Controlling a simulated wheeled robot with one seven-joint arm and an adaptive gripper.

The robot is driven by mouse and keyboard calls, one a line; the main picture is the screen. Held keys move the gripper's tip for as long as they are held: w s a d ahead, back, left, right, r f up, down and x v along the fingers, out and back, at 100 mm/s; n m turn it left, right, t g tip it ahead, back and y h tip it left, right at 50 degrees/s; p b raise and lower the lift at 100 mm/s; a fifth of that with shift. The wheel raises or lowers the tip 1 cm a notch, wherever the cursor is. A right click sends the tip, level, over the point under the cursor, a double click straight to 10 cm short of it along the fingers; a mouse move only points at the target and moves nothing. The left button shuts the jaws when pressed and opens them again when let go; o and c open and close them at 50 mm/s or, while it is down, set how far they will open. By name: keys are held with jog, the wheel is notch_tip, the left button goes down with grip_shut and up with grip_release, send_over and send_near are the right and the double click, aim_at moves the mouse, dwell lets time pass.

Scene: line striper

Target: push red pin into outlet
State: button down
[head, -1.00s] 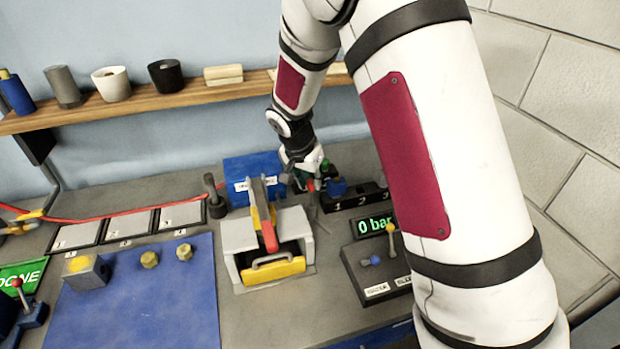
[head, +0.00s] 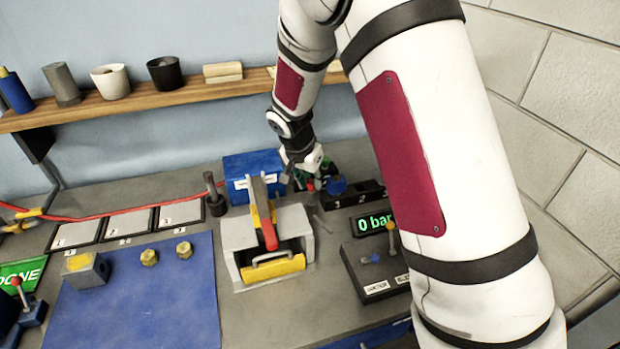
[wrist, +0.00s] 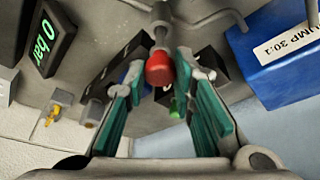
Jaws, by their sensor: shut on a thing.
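The red pin (wrist: 159,69) has a round red head on a grey shaft. It sits between the teal fingers of my gripper (wrist: 160,66) in the wrist view, and the gripper is shut on it. In the head view my gripper (head: 308,180) is low at the back of the bench, with a bit of the red pin (head: 311,186) showing beside it. A black block numbered 2 and 3 (head: 366,198) is just to its right, with a blue knob (head: 337,186) on it. I cannot tell which hole is the outlet or how deep the pin sits.
A blue pump box (head: 240,168) stands close to the left of my gripper. A grey housing with a red-and-yellow lever (head: 236,237) is in front. A control box with a "0 bar" display (head: 375,222) is to the right.

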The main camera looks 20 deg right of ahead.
aim_at(309, 187)
jog(key=shift+f, duration=1.95)
dwell(0.4)
jog(key=c, duration=0.9)
grip_release()
jog(key=shift+c, duration=0.2)
jog(key=shift+r, duration=0.1)
jog(key=shift+p+v, duration=1.15)
jog(key=shift+v, duration=2.35)
